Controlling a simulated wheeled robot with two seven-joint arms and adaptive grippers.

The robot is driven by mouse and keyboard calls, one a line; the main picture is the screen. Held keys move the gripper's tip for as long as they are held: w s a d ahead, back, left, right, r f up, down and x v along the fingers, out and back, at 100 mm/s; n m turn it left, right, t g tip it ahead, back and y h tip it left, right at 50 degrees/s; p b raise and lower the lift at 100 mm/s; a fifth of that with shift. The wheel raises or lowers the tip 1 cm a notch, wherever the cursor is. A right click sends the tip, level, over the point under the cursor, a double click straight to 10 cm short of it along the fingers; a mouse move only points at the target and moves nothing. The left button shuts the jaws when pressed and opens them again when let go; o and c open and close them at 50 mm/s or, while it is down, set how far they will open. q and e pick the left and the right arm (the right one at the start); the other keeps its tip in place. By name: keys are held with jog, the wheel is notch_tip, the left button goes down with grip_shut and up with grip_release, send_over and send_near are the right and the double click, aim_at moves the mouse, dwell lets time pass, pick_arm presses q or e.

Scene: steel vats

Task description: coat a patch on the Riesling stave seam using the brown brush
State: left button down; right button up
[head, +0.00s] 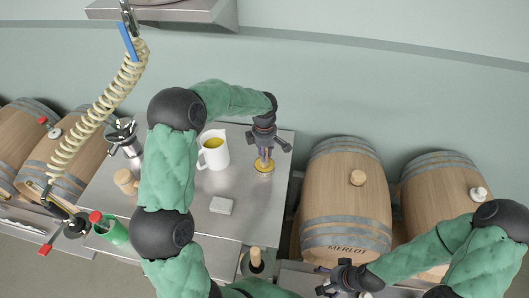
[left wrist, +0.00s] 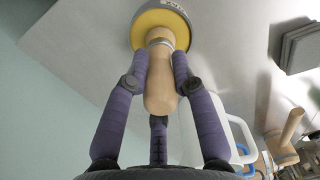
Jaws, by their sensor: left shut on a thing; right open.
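My left gripper (head: 264,152) is shut on the pale wooden handle (left wrist: 160,88) of a brush over the steel table. In the left wrist view its metal collar meets the yellow face of a round, grey-rimmed tin (left wrist: 182,10); the bristles are hidden. The tin's yellow top (head: 264,165) also shows in the head view, right below the gripper. My right gripper (head: 335,284) is open at the bottom edge, below the barrel marked MERLOT (head: 345,205). A second barrel (head: 436,178) stands right of it, partly behind my right arm. No Riesling label is readable.
On the table (head: 262,205) stand a white jug (head: 214,155) of yellow liquid, a grey block (head: 221,206), a wooden mallet (head: 125,180) and a green bottle (head: 114,232). A coiled hose (head: 110,95) hangs at left. More barrels (head: 75,150) stand far left.

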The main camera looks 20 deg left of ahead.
pick_arm(q)
jog(key=shift+r+p, duration=1.85)
jog(key=shift+r, duration=1.65)
jog(key=shift+f, duration=0.1)
